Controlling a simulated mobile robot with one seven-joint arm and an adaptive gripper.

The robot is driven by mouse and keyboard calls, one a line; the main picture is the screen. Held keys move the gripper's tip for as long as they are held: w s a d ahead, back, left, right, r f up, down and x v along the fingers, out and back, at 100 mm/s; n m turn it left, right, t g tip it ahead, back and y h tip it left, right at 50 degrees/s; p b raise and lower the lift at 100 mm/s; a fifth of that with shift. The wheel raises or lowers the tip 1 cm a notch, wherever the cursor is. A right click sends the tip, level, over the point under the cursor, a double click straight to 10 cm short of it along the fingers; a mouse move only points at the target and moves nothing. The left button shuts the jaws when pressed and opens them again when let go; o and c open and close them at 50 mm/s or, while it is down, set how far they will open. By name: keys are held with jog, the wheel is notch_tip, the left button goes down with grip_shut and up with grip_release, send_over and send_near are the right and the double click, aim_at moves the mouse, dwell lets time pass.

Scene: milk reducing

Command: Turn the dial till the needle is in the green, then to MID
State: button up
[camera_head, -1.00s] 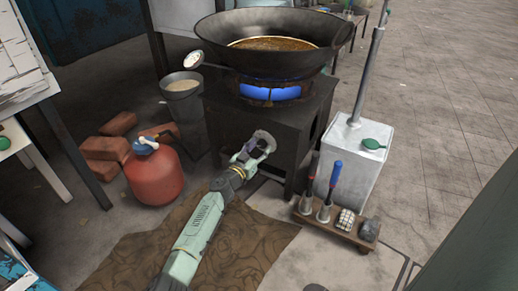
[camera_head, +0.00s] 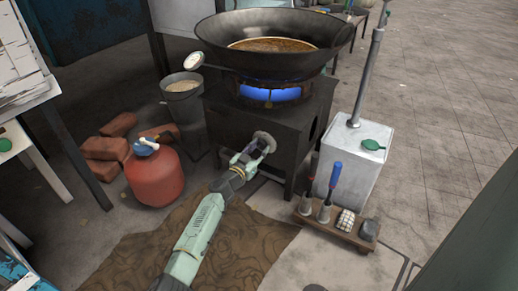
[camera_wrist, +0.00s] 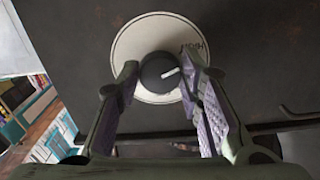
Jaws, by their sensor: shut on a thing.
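The dial (camera_wrist: 152,72) is a dark round knob with a white mark, on a pale round plate (camera_wrist: 128,45) on the stove front. The mark points right and slightly up. Lettering that looks like HIGH sits at the plate's upper right; other lettering is not visible. My gripper (camera_wrist: 160,80) is shut on the dial, one finger at each side. In the head view my gripper (camera_head: 250,157) reaches the stove front and hides most of the dial. A round white gauge (camera_head: 193,60) stands left of the wok; its needle is too small to read.
The black wok (camera_head: 212,35) holds brown liquid over a blue flame (camera_head: 270,95) on the stove (camera_head: 240,120). A red gas bottle (camera_head: 154,177) and a bucket (camera_head: 184,105) stand left. A tool rack (camera_head: 340,232) and a white canister (camera_head: 350,165) stand right.

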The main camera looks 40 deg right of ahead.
jog(key=m+p, duration=0.1)
jog(key=m, duration=0.2)
jog(key=shift+m, duration=1.8)
jog(key=o, duration=1.2)
jog(key=shift+c, duration=0.2)
jog(key=shift+a, duration=0.1)
jog(key=v, duration=0.7)
jog(key=shift+a, duration=0.2)
